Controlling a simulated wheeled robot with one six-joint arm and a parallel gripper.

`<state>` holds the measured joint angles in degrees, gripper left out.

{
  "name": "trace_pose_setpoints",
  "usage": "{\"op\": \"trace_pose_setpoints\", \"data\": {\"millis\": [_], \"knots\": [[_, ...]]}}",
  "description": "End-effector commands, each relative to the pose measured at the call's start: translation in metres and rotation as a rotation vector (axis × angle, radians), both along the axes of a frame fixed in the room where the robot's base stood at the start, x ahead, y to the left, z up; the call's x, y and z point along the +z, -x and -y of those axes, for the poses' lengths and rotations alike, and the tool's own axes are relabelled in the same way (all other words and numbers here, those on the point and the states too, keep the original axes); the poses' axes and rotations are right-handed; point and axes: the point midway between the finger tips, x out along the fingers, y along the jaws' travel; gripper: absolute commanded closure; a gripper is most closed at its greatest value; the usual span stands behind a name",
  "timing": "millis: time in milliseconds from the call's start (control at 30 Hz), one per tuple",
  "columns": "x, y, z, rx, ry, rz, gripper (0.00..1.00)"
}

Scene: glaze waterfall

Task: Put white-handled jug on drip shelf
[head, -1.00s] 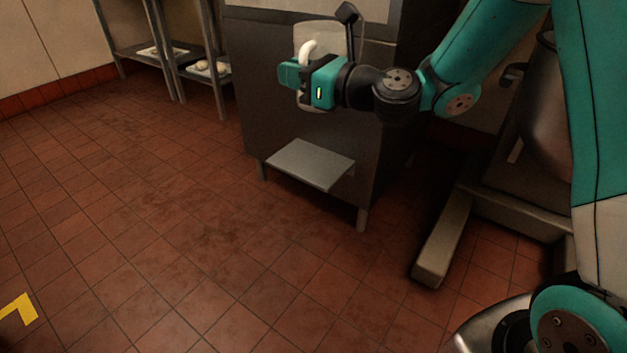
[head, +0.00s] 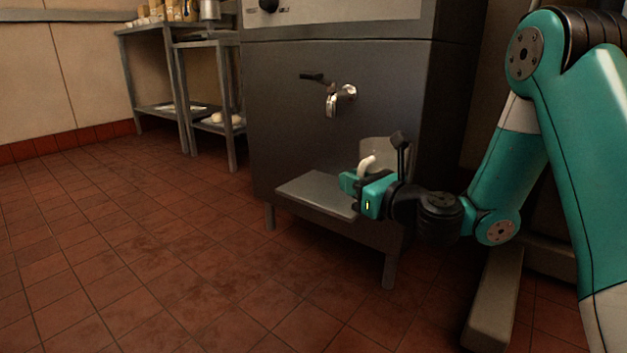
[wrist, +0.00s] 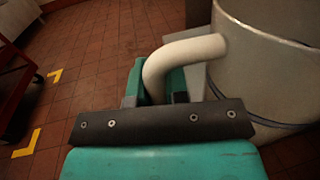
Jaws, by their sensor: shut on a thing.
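The jug (head: 374,150) is a pale metal vessel with a white curved handle (head: 366,163). My gripper (head: 357,183) is shut on that handle, at the right end of the drip shelf (head: 312,192). The shelf is a flat grey plate low on the front of the steel machine. In the wrist view the handle (wrist: 180,58) runs down between my fingers (wrist: 155,88), and the jug body (wrist: 262,70) stands upright at the right. My gripper hides the jug's lower part in the head view, so I cannot tell whether it touches the shelf.
A tap (head: 340,97) with a dark lever sticks out of the machine (head: 290,130) above the shelf. Steel racks (head: 180,100) with pale items stand at the back left. The tiled floor (head: 130,260) in front is clear. Yellow floor marks (wrist: 28,145) show in the wrist view.

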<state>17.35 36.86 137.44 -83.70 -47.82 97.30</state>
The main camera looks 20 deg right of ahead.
Motion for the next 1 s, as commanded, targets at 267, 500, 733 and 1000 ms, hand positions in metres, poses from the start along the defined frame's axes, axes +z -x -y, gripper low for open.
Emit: {"op": "trace_pose_setpoints", "data": {"millis": [267, 500, 733, 1000], "knots": [[0.013, -0.045, -0.019, 0.001, 0.000, -0.002, 1.00], [0.013, -0.071, -0.032, 0.002, 0.000, -0.002, 1.00], [0.007, -0.104, -0.051, 0.005, 0.002, 0.007, 1.00], [0.002, -0.123, -0.059, 0.004, 0.002, 0.004, 1.00]]}}
